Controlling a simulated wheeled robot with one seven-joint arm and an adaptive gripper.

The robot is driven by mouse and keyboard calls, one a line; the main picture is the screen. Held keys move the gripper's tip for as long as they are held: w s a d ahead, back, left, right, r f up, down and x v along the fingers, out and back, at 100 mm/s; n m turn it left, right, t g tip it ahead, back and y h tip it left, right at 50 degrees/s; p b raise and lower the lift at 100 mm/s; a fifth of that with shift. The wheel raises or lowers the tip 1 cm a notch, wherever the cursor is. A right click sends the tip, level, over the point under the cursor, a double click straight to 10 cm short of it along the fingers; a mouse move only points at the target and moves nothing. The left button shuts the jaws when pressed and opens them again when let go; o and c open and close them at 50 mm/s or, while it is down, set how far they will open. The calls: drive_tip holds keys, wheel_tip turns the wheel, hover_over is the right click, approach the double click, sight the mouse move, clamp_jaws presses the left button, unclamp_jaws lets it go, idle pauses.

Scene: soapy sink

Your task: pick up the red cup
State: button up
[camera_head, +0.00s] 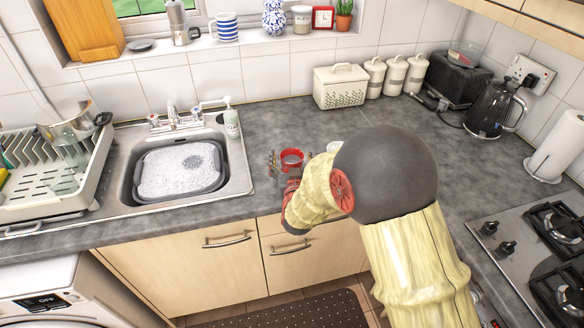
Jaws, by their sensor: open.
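The red cup (291,155) stands upright on the grey worktop to the right of the sink, close to the front edge. My gripper (288,163) is open and right at the cup. One finger shows at the cup's left side; the other side is hard to make out at this size. I cannot tell whether the fingers touch the cup. The cup's lower front is hidden by my gripper, and my arm comes in from the right.
The sink (243,172) holds a basin of soapy water, left of the cup. A pale item (333,146) is partly hidden behind my arm. Canisters, a bread bin (341,86) and a kettle (492,108) stand along the back. The worktop behind the cup is clear.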

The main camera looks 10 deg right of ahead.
drive_tip(key=shift+w, duration=0.3)
drive_tip(key=shift+c, duration=1.1)
drive_tip(key=c, duration=1.3)
drive_tip(key=shift+c, duration=0.8)
drive_tip(key=shift+r, duration=0.15)
